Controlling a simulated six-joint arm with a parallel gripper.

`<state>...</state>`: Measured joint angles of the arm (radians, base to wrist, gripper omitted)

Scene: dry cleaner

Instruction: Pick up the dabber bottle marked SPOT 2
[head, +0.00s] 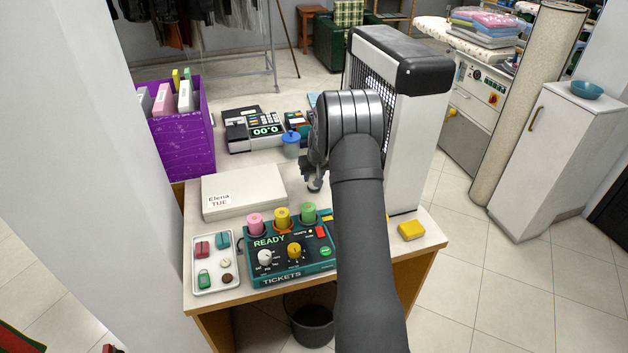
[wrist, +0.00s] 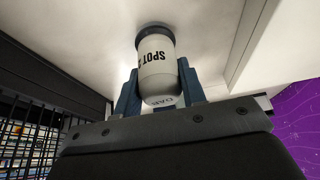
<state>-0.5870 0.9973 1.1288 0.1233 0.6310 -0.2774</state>
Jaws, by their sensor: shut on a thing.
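A white dabber bottle (wrist: 156,68) with a dark ring at one end is between the two fingers of my gripper (wrist: 160,88) in the wrist view. The gripper is shut on it. Its print appears upside down: "SPOT" and part of "DAB" can be read, but the number is not clear. In the head view, my gripper (head: 313,172) points down over the counter, and a small pale part of the bottle (head: 315,185) shows below it. The arm hides the rest. I cannot tell whether the bottle touches the counter.
A white box (head: 243,192) lies left of the gripper, with a teal ticket machine (head: 290,268) in front. A tall grey-white unit (head: 412,120) stands close on the right. A blue-lidded jar (head: 291,145) and a cash register (head: 253,128) are behind.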

